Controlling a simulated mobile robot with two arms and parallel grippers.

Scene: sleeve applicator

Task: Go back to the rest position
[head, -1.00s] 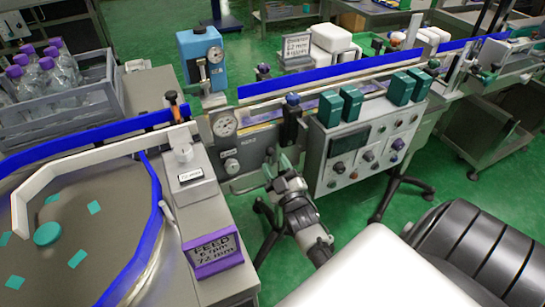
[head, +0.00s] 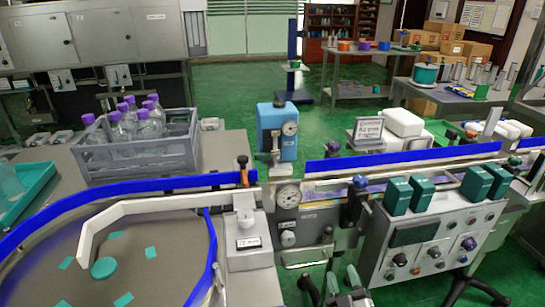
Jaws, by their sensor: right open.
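My right gripper (head: 342,281) shows at the bottom edge, right of centre, in front of the sleeve applicator (head: 300,222). Its two fingertips point up and stand apart with nothing between them. Most of the gripper body and its arm are cut off by the lower edge. The control box (head: 430,240) with knobs and dark green blocks on top is to the right of this gripper. My left gripper is not in view.
A round feed table (head: 165,255) with teal pieces and a blue rail is at left. A grey crate (head: 140,165) of purple-capped bottles stands behind it. A blue gauge unit (head: 277,133) rises at centre. Green floor (head: 245,80) is open behind.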

